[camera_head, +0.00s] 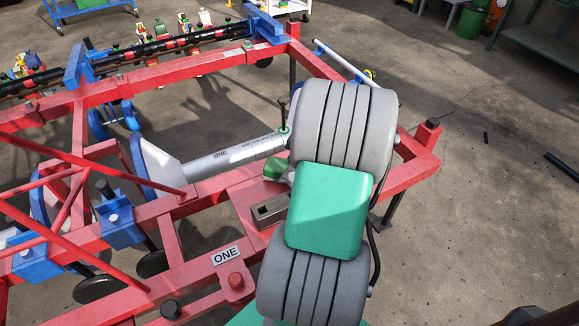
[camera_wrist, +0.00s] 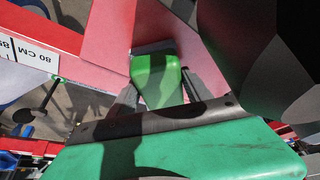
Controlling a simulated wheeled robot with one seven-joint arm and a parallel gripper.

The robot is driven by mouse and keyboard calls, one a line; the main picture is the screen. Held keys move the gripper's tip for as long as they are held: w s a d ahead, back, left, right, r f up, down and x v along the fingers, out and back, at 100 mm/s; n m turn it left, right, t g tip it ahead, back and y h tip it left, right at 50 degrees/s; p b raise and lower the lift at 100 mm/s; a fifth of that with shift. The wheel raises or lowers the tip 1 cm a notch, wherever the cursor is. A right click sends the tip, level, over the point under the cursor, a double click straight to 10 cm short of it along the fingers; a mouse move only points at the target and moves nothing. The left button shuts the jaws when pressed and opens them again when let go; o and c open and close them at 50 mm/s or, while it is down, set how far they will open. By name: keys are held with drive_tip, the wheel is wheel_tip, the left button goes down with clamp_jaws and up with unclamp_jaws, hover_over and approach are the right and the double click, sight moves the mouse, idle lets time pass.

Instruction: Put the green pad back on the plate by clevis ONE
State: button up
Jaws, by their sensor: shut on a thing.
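The green pad (camera_head: 274,167) shows at the left edge of my arm in the head view, close to the clevis end of the white ONE cylinder. In the wrist view, the green pad (camera_wrist: 157,75) sits between the two fingers of my gripper (camera_wrist: 160,92), which is shut on it. The red plate (camera_head: 240,197) is below and beside the pad. I cannot tell whether the pad touches it. The clevis end (camera_head: 284,130) has an upright dark pin with a green ring. My arm hides most of my gripper in the head view.
The white cylinder (camera_head: 222,160) runs left from the clevis. A slotted metal block (camera_head: 270,210) stands on the red frame beside my arm. Open floor (camera_head: 490,200) lies to the right.

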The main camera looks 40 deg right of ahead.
drive_tip(key=shift+f, duration=0.1)
drive_tip(key=o, duration=1.5)
drive_tip(key=shift+o, duration=0.2)
